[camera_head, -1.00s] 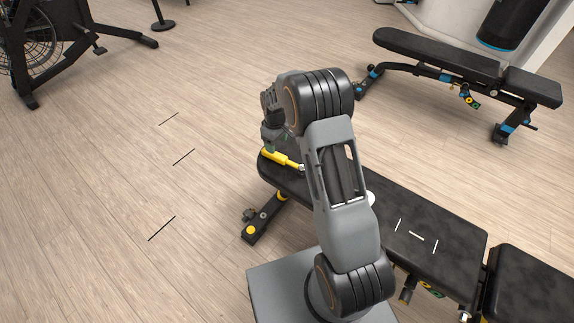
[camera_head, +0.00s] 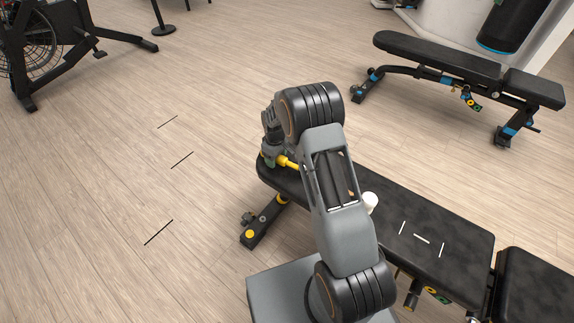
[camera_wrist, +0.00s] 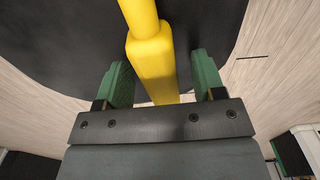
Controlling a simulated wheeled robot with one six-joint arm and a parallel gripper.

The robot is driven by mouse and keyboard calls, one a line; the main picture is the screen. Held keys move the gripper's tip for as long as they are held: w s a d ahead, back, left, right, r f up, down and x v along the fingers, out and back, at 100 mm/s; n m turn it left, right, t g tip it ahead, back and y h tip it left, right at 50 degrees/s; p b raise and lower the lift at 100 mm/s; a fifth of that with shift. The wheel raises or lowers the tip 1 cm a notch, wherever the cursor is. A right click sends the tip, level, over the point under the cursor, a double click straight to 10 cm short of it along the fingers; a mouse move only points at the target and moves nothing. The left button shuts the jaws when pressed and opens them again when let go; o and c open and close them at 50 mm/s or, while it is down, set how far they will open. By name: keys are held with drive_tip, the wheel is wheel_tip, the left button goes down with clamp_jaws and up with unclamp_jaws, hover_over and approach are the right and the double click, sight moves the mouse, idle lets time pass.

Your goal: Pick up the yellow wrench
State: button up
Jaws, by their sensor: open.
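The yellow wrench (camera_wrist: 152,62) lies on the black padded bench (camera_wrist: 70,45). In the wrist view its thick handle end lies between the two green fingers of my gripper (camera_wrist: 160,80), with a gap on each side. My gripper is open and low over the bench's end. In the head view the wrench (camera_head: 287,162) shows only in part beside my gripper (camera_head: 270,160); my arm hides the rest.
A white round object (camera_head: 370,202) and white line marks (camera_head: 422,239) are on the same bench, right of my arm. A second bench (camera_head: 440,55) stands at the back right. An exercise bike (camera_head: 50,45) stands at the far left. The floor (camera_head: 110,170) at left is open.

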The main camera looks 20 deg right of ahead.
drive_tip(key=shift+c, duration=0.3)
drive_tip(key=c, duration=1)
clamp_jaws()
drive_tip(key=shift+r, duration=0.15)
